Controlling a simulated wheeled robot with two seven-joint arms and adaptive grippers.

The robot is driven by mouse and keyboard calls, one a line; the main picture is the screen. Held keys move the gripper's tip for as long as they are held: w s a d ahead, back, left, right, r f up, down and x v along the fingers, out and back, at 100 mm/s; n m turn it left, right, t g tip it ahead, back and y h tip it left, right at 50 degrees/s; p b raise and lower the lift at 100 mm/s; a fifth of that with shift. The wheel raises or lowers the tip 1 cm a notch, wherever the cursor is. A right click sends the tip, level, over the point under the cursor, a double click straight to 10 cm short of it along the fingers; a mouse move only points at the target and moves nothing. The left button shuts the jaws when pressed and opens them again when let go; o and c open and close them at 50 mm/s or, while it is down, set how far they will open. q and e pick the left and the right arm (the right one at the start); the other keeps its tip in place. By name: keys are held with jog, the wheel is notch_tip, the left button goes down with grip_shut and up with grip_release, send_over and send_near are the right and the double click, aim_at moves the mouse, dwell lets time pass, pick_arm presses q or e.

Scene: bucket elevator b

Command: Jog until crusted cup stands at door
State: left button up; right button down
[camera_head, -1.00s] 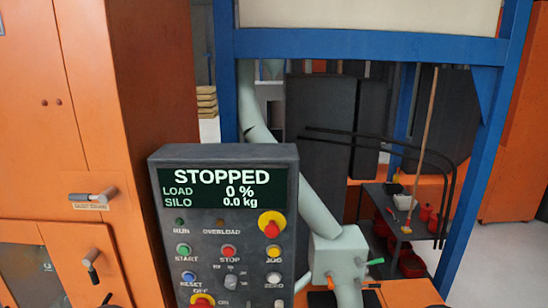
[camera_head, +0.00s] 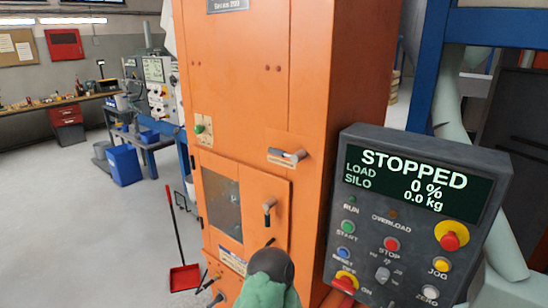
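The orange elevator casing (camera_head: 255,90) stands in the middle. Its door (camera_head: 250,185) is shut, with a dark window (camera_head: 222,203) and a black-and-metal handle (camera_head: 268,210). The view through the window is dim; no crusted cup can be made out. The control panel (camera_head: 400,222) at the right reads STOPPED, load 0 %, silo 0.0 kg. Its yellow JOG button (camera_head: 440,265) is at the lower right. A green shape with a dark round end (camera_head: 270,268), probably my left arm, rises below the door. Its fingers cannot be made out. My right gripper is not in view.
A red emergency button on yellow (camera_head: 451,238) sits on the panel. A second handle (camera_head: 288,155) is above the door. A red dustpan (camera_head: 185,277) stands on the floor left of the casing. Blue bins (camera_head: 124,165) and a workbench are farther back; the floor at left is clear.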

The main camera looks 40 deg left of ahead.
pick_arm(q)
grip_shut()
dwell(1.3)
